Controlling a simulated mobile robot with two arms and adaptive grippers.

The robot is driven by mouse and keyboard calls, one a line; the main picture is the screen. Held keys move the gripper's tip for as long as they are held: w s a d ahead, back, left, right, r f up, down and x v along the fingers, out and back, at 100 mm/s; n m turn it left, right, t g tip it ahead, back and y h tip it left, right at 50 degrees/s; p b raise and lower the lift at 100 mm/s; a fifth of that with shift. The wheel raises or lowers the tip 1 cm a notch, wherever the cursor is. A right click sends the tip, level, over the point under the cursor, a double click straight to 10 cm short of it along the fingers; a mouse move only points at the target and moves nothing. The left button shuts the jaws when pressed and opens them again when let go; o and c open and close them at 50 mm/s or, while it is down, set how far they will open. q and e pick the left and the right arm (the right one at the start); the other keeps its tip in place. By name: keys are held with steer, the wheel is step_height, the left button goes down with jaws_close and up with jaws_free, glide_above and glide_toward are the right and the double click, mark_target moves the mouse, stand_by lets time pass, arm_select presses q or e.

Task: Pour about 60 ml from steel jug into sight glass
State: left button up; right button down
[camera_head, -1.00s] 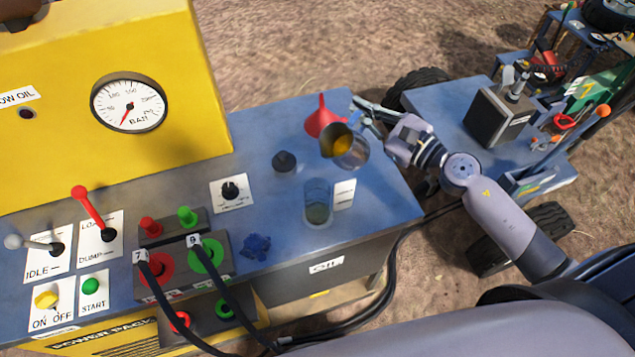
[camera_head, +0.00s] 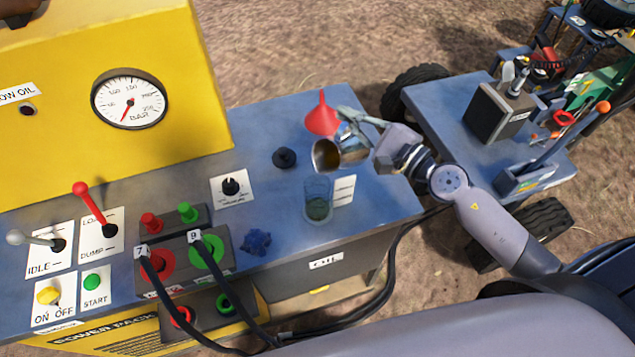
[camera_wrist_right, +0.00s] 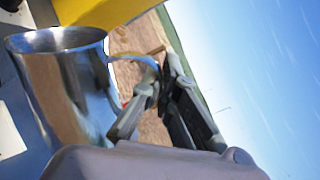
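The steel jug (camera_head: 352,150) is held in the air, tipped with its mouth toward the left and facing the head camera, above and slightly right of the sight glass. Amber-brown liquid shows inside its mouth. My right gripper (camera_head: 350,122) is shut on the jug's handle; the right wrist view shows the fingers (camera_wrist_right: 158,92) at the handle of the jug (camera_wrist_right: 65,90). The sight glass (camera_head: 318,198) stands upright on the blue deck with dark greenish content low in it. No stream between jug and glass can be made out. My left gripper is not in view.
A red funnel (camera_head: 322,118) stands behind the jug. A black cap (camera_head: 284,158) and a blue crumpled rag (camera_head: 256,242) are on the blue deck (camera_head: 270,195). A white label (camera_head: 343,190) is beside the glass. The yellow power pack (camera_head: 100,90) rises at left.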

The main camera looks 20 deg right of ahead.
steer(key=shift+s+a+n, duration=0.1)
steer(key=shift+a+n, duration=0.15)
steer(key=shift+n, duration=0.05)
steer(key=shift+s+a+r+n+p, duration=0.4)
steer(key=shift+a+r+n+p, duration=0.3)
steer(key=shift+n+p, duration=0.3)
stand_by(0.4)
steer(key=shift+s+a+r+n+p, duration=0.4)
steer(key=shift+a+r+n+p, duration=0.25)
steer(key=shift+n+p, duration=0.4)
stand_by(2.2)
steer(key=d+f+m+b, duration=0.1)
steer(key=w+d+f+m+b, duration=0.1)
steer(key=b, duration=0.1)
steer(key=f+m+b, duration=0.1)
steer(key=shift+w+d+f+m+b, duration=0.1)
steer(key=shift+w+d+m+b, duration=0.2)
steer(key=shift+d+m+b, duration=0.1)
steer(key=shift+w+d+r+p, duration=0.2)
steer(key=shift+r+p, duration=0.05)
steer(key=shift+p, duration=0.1)
steer(key=shift+s+a+r, duration=0.1)
steer(key=shift+s+a, duration=0.05)
